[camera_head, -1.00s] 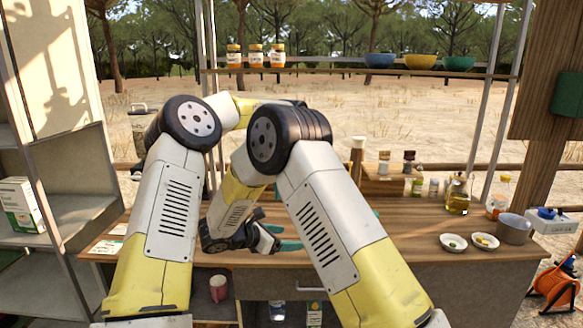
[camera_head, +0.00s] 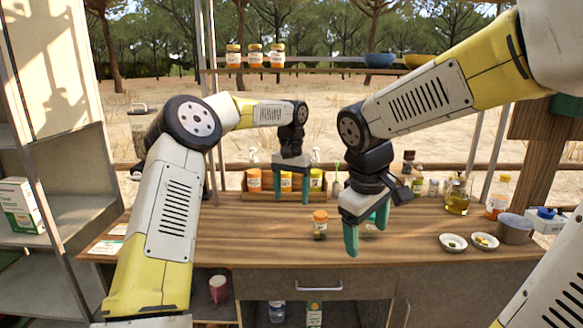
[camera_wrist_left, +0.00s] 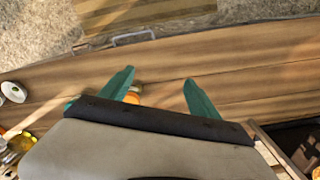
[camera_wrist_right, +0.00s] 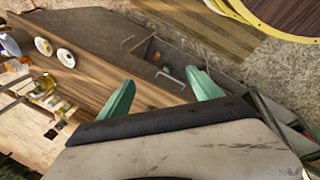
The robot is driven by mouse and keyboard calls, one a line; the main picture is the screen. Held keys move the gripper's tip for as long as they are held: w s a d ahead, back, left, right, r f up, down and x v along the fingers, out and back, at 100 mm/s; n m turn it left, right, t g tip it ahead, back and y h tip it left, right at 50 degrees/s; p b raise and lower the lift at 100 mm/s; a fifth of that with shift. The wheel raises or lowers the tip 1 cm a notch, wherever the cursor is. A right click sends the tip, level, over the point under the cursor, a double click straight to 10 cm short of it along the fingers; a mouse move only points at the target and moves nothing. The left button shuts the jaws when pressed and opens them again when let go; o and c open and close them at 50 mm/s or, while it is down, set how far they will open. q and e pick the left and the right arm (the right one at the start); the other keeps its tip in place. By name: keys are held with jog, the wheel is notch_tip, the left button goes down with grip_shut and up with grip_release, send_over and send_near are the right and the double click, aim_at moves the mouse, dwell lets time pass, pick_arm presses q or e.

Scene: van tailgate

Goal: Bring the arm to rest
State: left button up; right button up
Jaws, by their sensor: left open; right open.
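In the head view my left gripper (camera_head: 292,188) points down in front of the spice rack at the back of the counter, its teal fingers apart with nothing between them. My right gripper (camera_head: 366,232) hangs tilted over the right-middle part of the counter near its front edge. Its teal fingers are apart and empty, as the right wrist view (camera_wrist_right: 160,92) also shows. In the left wrist view the left fingers (camera_wrist_left: 157,88) are spread above the wooden counter, with a bit of orange lid seen behind them.
A jar with an orange lid (camera_head: 320,224) stands on the counter (camera_head: 240,240) between the grippers. A rack (camera_head: 262,197) holds several jars behind the left gripper. Two small dishes (camera_head: 453,242), an oil bottle (camera_head: 457,198) and a grey pot (camera_head: 514,229) stand at the right.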

pick_arm(q)
jog(key=s+a+r+t, duration=0.1)
jog(key=s+a+r, duration=0.2)
jog(key=s+r, duration=0.4)
jog(key=s+a+r+t, duration=0.25)
jog(key=s+r, duration=0.25)
jog(key=s, duration=0.3)
jog(key=s+a+f+n+t+h, duration=0.1)
jog(key=s+a, duration=0.3)
jog(key=s, duration=0.6)
jog(key=s+a+f+n+t+h, duration=0.1)
jog(key=s+a+n, duration=0.2)
jog(key=s, duration=0.7)
jog(key=shift+s+a+f+t, duration=0.35)
jog(key=shift+s+a, duration=0.05)
jog(key=shift+a, duration=0.45)
pick_arm(e)
jog(key=s+a+r+m+t+y, duration=0.1)
jog(key=s+r+m+t+y, duration=0.2)
jog(key=s+m, duration=0.4)
jog(key=shift+s+r+y, duration=0.5)
jog(key=shift+s+r, duration=0.05)
jog(key=shift+r, duration=0.1)
jog(key=shift+a, duration=0.1)
